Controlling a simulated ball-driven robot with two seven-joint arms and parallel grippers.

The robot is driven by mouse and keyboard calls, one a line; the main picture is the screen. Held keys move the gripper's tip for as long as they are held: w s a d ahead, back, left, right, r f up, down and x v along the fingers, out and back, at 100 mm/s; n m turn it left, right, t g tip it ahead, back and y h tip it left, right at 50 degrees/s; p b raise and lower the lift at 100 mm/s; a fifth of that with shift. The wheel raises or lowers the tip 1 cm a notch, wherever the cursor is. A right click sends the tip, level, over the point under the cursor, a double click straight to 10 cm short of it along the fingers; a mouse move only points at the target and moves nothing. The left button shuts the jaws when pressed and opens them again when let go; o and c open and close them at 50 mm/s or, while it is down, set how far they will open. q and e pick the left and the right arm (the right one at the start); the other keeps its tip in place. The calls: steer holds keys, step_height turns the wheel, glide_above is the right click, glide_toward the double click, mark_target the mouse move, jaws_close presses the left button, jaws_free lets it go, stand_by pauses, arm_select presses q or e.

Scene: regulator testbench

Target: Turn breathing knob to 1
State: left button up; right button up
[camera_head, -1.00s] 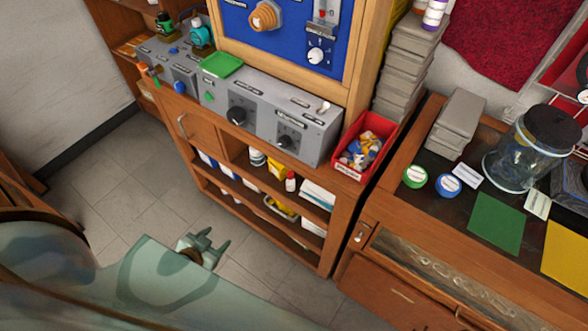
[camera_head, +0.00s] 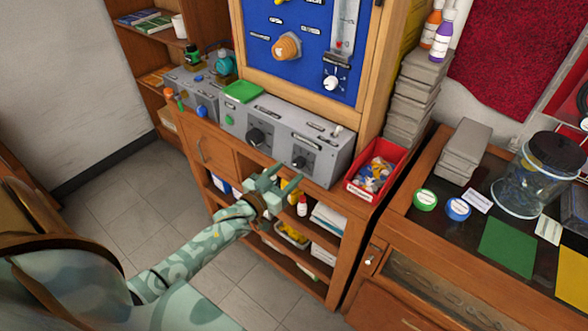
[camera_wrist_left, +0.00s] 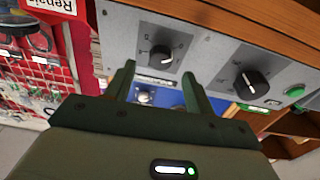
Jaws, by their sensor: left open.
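A grey control box (camera_head: 325,170) stands on the wooden cabinet. It carries a left black knob (camera_head: 257,137) and a right black knob (camera_head: 300,163); I cannot read which label says breathing. My left gripper (camera_head: 288,175) is open and empty, just in front of and below the right knob. In the left wrist view, which is upside down, this right knob (camera_wrist_left: 160,57) appears between the two fingertips (camera_wrist_left: 159,70), apart from them. The other knob (camera_wrist_left: 250,83) is outside the fingers there. My right gripper is not in view.
A red bin (camera_head: 360,188) of small parts stands right of the box, near the stacked grey cases (camera_head: 412,95). A blue panel (camera_head: 300,70) with knobs rises behind. A green tray (camera_head: 242,91) lies on the box's left end. Open shelves with bottles are below.

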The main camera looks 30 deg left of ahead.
mark_target(297, 164)
arm_select(q)
steer(key=w, duration=0.2)
steer(key=shift+w+d, duration=0.1)
steer(key=shift+w, duration=0.75)
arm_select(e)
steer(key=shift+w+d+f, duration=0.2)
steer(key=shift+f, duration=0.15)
arm_select(q)
steer(key=shift+c, duration=0.3)
steer(key=c, duration=0.9)
